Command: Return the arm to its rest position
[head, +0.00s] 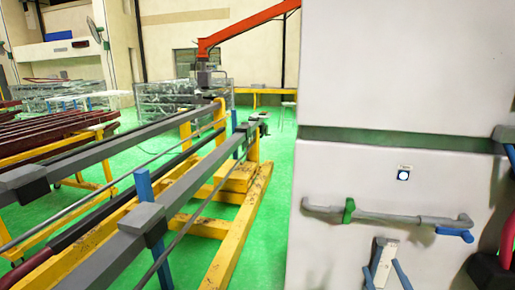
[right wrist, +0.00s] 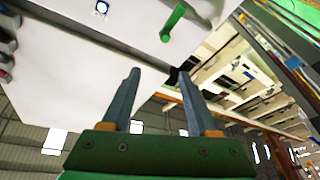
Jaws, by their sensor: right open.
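My right gripper (head: 386,274) shows low in the head view, in front of the white cabinet (head: 400,65). Its two blue-grey fingers are spread. In the right wrist view the same gripper (right wrist: 158,76) has its fingers apart with nothing between them. The cabinet's pale face (right wrist: 95,55) and a green handle piece (right wrist: 173,23) lie beyond the fingertips; I see no contact. My left gripper is not in either view.
A grey bar (head: 400,217) with a green piece (head: 349,210) runs across the cabinet front, above the gripper. Long grey rails on a yellow frame (head: 236,240) stand at left. Green floor (head: 272,200) is open between frame and cabinet.

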